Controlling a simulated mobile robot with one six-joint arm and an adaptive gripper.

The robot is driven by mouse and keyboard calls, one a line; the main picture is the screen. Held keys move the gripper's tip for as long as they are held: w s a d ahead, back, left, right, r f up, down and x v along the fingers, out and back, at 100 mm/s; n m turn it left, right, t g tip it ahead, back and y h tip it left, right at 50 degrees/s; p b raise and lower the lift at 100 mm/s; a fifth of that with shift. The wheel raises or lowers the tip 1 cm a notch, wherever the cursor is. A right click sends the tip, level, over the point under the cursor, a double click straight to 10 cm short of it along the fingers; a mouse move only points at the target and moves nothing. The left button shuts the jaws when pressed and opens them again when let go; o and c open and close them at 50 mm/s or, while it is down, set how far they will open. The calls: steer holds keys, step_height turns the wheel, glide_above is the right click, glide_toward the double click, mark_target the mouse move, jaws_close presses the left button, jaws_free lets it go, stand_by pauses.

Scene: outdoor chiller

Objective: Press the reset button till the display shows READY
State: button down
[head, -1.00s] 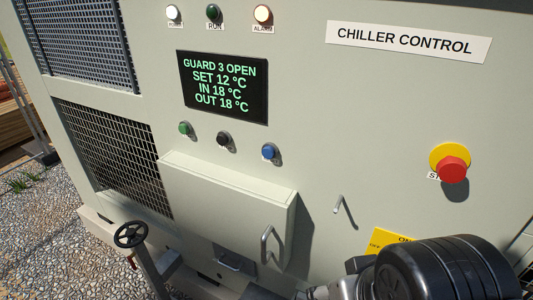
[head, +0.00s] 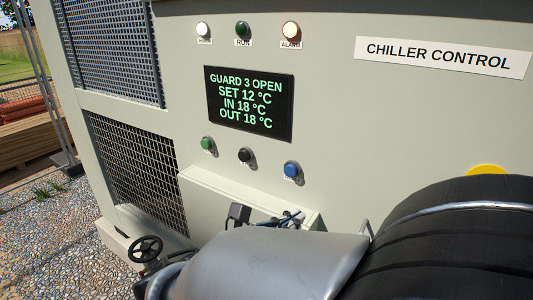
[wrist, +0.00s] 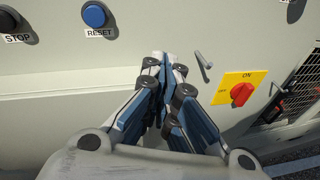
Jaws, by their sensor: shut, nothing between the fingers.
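The blue reset button (head: 291,170) sits at the right end of a row of three buttons under the display. In the wrist view the reset button (wrist: 95,15) shows at the top left above a label reading RESET. The display (head: 249,103) reads GUARD 3 OPEN, SET 12 °C, IN 18 °C, OUT 18 °C. My gripper (wrist: 164,62) is shut and empty, below and to the right of the reset button in the wrist view, apart from it. In the head view my gripper (head: 292,218) is partly hidden by my arm, below the reset button.
A black button (head: 245,156) and a green button (head: 207,144) are left of the reset button. A box (head: 215,195) juts out below them. A red rotary switch (wrist: 241,94) on a yellow plate and a small handle (wrist: 203,66) are right of my gripper. My arm hides the red stop button.

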mark_target(289, 176)
steer(key=w+a+n+t+y, duration=0.1)
steer(key=a+n+t, duration=0.2)
steer(key=a, duration=0.5)
steer(key=shift+w+r+n+t+y, duration=0.25)
steer(key=shift+r+n+t+y, duration=0.05)
steer(key=shift+n, duration=0.3)
steer(key=b+x, duration=0.3)
steer(key=x, duration=0.9)
steer(key=shift+w+d+f, duration=0.1)
steer(key=shift+w+d, duration=0.15)
steer(key=shift+w, duration=0.1)
steer(key=shift+w+d+b, duration=0.25)
steer(key=shift+w+b, duration=0.1)
steer(key=shift+w, duration=0.2)
